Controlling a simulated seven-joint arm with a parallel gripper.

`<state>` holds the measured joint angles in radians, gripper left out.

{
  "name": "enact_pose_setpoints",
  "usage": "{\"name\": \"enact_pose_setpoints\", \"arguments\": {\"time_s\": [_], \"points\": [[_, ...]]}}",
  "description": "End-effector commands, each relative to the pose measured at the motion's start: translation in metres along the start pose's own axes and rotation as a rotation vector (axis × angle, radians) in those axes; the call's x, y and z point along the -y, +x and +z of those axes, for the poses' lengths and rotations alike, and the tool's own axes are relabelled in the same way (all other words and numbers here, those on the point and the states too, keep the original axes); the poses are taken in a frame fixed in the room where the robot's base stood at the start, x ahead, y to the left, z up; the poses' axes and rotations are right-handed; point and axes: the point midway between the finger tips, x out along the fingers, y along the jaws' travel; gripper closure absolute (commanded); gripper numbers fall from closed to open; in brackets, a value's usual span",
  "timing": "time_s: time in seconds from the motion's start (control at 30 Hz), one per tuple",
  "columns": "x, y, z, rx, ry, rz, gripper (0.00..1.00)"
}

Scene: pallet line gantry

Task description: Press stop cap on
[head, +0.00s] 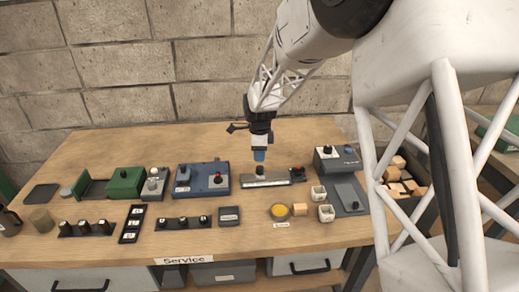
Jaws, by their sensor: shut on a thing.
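My gripper (260,146) points straight down over the middle of the bench, shut on a small blue piece (259,156). The piece looks like a cap, but I cannot read any marking on it. Just below it, a dark round post (259,170) stands on a long grey panel (265,181). A narrow gap seems to show between the blue piece and the post; from this angle I cannot tell how well they line up. A dark red-topped knob (298,171) sits at the panel's right end.
In front are a yellow button (280,211), a wooden block (299,209) and white cups (319,193). A green box (125,183) stands farther left. Bare wood lies behind.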

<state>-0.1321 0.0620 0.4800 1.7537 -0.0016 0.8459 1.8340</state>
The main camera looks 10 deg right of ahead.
Motion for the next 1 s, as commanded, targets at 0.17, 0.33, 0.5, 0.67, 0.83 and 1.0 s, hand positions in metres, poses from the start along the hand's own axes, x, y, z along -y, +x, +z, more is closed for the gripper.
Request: {"name": "enact_pose_setpoints", "arguments": {"time_s": [0.17, 0.33, 0.5, 0.67, 0.83, 1.0], "points": [[0.000, 0.013, 0.000, 0.000, 0.000, 0.002, 0.85], [0.000, 0.024, 0.000, 0.000, 0.000, 0.001, 0.85], [0.000, 0.032, 0.000, 0.000, 0.000, 0.001, 0.85], [0.000, 0.036, 0.000, 0.000, 0.000, 0.001, 0.85], [0.000, 0.037, 0.000, 0.000, 0.000, 0.000, 0.85], [0.000, 0.037, 0.000, 0.000, 0.000, 0.000, 0.85]]}}
